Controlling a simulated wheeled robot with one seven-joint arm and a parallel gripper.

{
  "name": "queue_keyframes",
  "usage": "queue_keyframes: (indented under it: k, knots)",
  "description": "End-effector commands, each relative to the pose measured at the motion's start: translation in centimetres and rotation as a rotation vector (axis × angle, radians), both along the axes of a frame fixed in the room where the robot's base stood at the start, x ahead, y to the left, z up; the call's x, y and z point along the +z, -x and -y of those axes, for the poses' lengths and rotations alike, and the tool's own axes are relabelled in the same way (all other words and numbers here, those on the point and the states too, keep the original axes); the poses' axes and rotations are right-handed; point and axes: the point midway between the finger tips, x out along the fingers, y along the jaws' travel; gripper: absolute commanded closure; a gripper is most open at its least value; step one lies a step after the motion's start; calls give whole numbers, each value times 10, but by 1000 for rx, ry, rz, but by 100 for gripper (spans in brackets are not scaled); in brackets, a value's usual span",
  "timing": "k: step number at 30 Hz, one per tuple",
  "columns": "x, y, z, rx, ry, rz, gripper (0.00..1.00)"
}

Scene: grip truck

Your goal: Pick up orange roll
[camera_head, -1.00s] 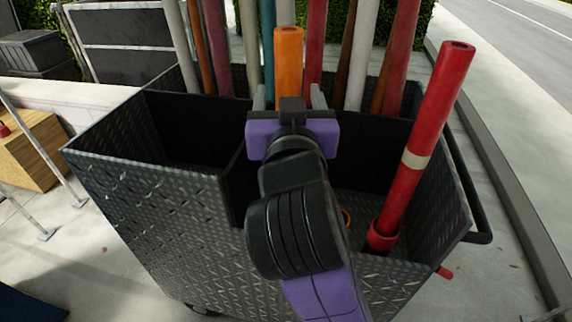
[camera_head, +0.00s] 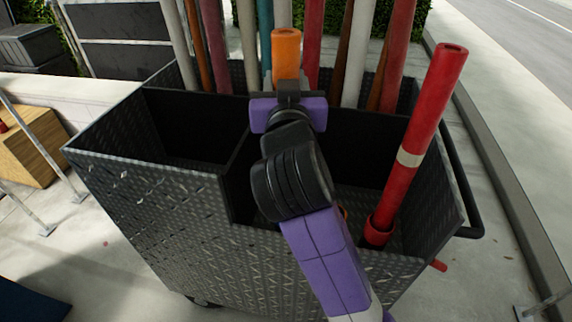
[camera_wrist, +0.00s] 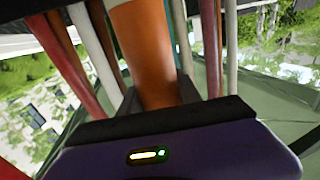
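The orange roll (camera_head: 286,55) stands upright in the back part of the dark metal cart (camera_head: 150,205), among other rolls. My gripper (camera_head: 286,84) is at the roll from the near side, below its top end. Its two fingers lie on either side of the roll, close against it, and look shut on it. In the wrist view the orange roll (camera_wrist: 145,50) runs up between the fingers (camera_wrist: 160,98). The lower part of the roll is hidden behind my gripper and the cart's inner walls.
Red, white, teal and brown rolls stand close on both sides. A red roll with a pale band (camera_head: 412,150) leans in the front right compartment. The left compartment (camera_head: 195,130) looks empty. A wooden box (camera_head: 28,150) and metal legs stand at the left.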

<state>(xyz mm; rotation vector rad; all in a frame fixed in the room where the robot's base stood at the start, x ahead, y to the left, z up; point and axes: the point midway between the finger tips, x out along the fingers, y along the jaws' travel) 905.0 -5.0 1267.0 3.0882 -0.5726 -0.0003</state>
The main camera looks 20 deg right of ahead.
Motion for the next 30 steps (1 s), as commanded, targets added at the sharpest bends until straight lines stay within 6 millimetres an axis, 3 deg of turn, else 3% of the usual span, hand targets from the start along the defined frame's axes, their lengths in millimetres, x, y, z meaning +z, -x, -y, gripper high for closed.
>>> queue_keyframes:
  k: [1,4,20,30]
  knots:
    - [0,0,0,0,0,0,83]
    - [0,0,0,0,0,0,100]
    - [7,0,0,0,1,4,100]
    - [51,0,0,0,0,9,100]
